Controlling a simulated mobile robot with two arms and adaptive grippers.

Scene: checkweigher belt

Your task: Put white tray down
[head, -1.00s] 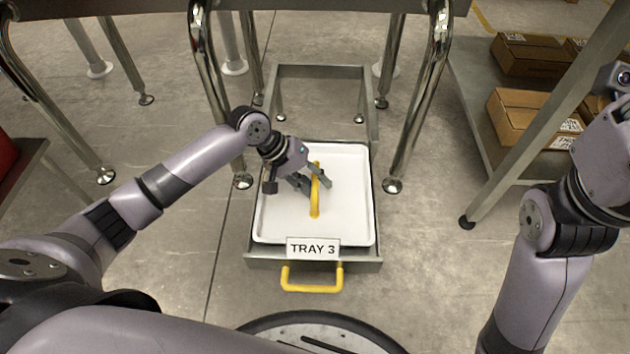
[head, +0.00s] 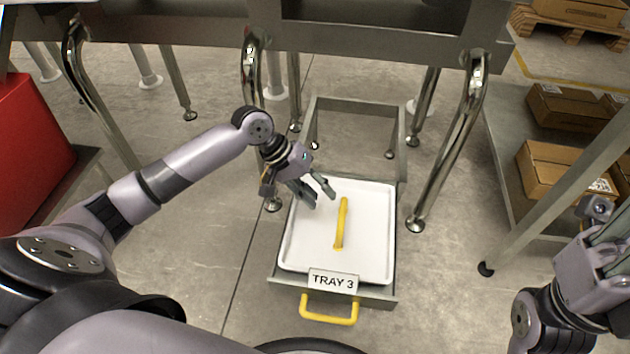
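A yellow handle (head: 341,224) stands up along the tray's middle. My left gripper (head: 319,196) is over the tray's upper left part, to the left of the handle and apart from it. Its fingers are spread and nothing is between them. My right gripper (head: 612,240) is at the right edge, away from the tray; its fingertips are not clear.
The drawer has a yellow front pull (head: 328,316). Chrome legs of the conveyor frame (head: 445,150) stand on both sides of it. A shelf at right holds cardboard boxes (head: 560,172). A red box (head: 30,145) is at left. Floor around the drawer is clear.

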